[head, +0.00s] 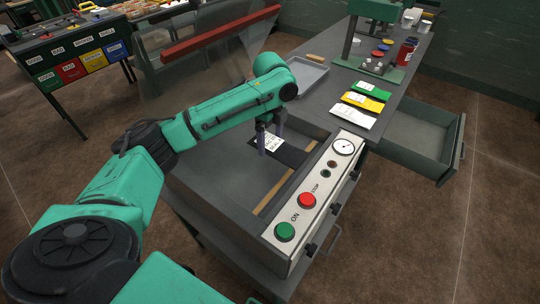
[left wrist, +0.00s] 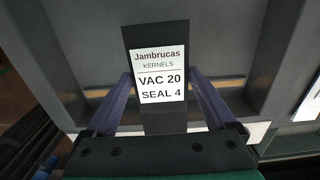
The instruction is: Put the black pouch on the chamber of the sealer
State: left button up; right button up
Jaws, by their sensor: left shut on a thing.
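The black pouch (head: 292,155) has a white label and is inside the open chamber of the sealer (head: 205,170) in the head view. In the left wrist view the pouch (left wrist: 142,38) shows its label, reading Jambrucas Kernels, VAC 20, SEAL 4. My left gripper (head: 270,150) points down into the chamber and is shut on the pouch, with a finger on each side of it in the left wrist view (left wrist: 160,98). Whether the pouch touches the chamber floor I cannot tell. My right gripper is not in view.
The sealer's front panel (head: 318,195) has a green ON button, a red STOP button and a gauge. Its clear lid with a red bar (head: 220,35) stands open. Green, yellow and white pouches (head: 345,115) lie on the bench by a grey tray (head: 300,75). An open drawer (head: 415,135) juts out right.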

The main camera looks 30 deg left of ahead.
aim_at(270, 165)
pick_arm(q)
notch_tip(270, 165, down, 3)
jog(key=shift+r, duration=0.1)
notch_tip(270, 165, down, 4)
jog(key=shift+s+f+p, duration=0.1)
jog(key=shift+s+p, duration=0.05)
jog(key=shift+p, duration=0.25)
jog(key=shift+f, duration=0.3)
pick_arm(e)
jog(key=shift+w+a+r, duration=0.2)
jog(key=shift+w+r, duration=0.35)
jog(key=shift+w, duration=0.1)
pick_arm(q)
jog(key=shift+f, duration=0.1)
jog(key=o, duration=1.2)
jog(key=shift+c, duration=0.2)
notch_tip(270, 165, up, 12)
jog(key=shift+r+b, duration=0.15)
jog(key=shift+b, duration=0.95)
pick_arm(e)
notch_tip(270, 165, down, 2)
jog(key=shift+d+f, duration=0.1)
